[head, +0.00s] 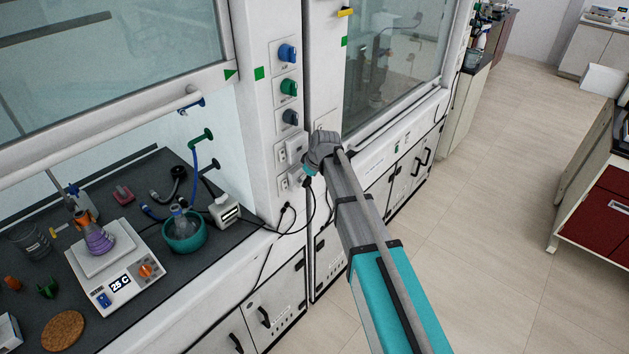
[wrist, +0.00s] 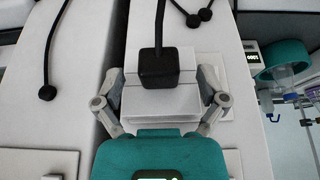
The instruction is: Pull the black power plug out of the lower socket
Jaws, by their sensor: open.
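The black power plug (wrist: 158,68) is a dark block with a cable running up in the wrist view. It sits at a white socket block (wrist: 160,100) on the white post between the fumehoods. My gripper (wrist: 159,84) is open, with one finger on each side of the plug and block. Gaps show between the fingers and the plug. In the head view my gripper (head: 306,168) is at the post, beside the white sockets (head: 283,155). There the arm end largely hides the plug, and its dark cable (head: 312,206) hangs below.
Blue, green and grey knobs (head: 288,88) are above the sockets. Two small black round ends (wrist: 200,17) and another black cable end (wrist: 47,92) show on the panels. A hotplate (head: 118,270) and teal bowl (head: 186,236) stand in the left hood.

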